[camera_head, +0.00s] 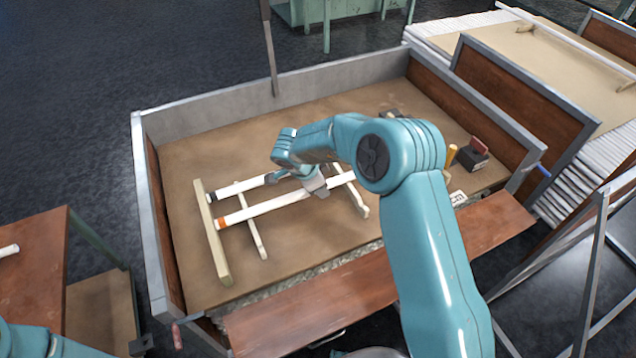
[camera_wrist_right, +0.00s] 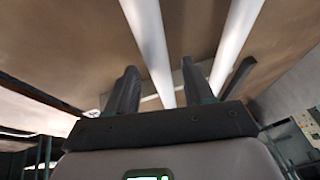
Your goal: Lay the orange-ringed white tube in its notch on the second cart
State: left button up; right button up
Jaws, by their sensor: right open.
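The orange-ringed white tube (camera_head: 258,209) lies slantwise across wooden strips in the cart tray (camera_head: 180,160), its orange ring at the left end by the longest strip (camera_head: 212,240). A black-ringed white tube (camera_head: 238,187) lies roughly parallel just behind it. My right gripper (camera_head: 295,182) is low over the tubes and partly hides them. In the right wrist view the gripper (camera_wrist_right: 160,85) is open, with one white tube (camera_wrist_right: 150,45) running between its fingers and another (camera_wrist_right: 236,40) beyond the right finger. No rings show there. I cannot tell whether the tubes sit in notches. My left gripper is out of view.
The tray has raised grey and brown walls. A reddish plank (camera_head: 320,305) runs along the front. A brown table (camera_head: 35,270) with a white tube end (camera_head: 8,250) is at left. The tray's back left is clear.

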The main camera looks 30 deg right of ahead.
jog(key=p+v, duration=0.1)
jog(key=v, duration=1.2)
jog(key=shift+w+d, duration=0.1)
jog(key=shift+d, duration=0.05)
